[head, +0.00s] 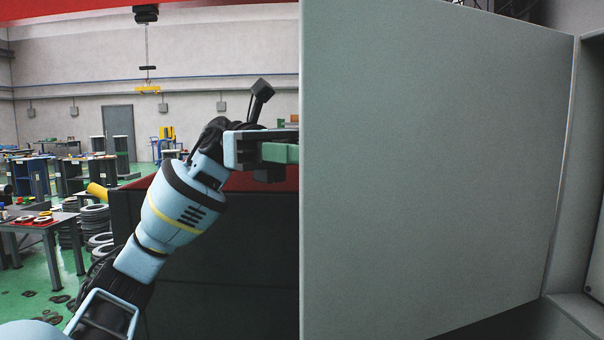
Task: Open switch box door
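The switch box door (435,165) is a large flat grey-green panel filling the middle and right of the head view. It stands swung out from the switch box (590,180), whose frame and part of its inside show at the right edge. The door meets the frame along its right side. My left gripper (285,148) is at the door's free left edge, at upper height. Its fingertips reach that edge and seem to pass behind it, so whether they touch or grip the door is hidden. My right gripper is not in view.
A dark cabinet with a red top (235,240) stands behind my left arm. Work tables (40,225) and stacked rings (95,220) are farther back at left. Green floor is open between them.

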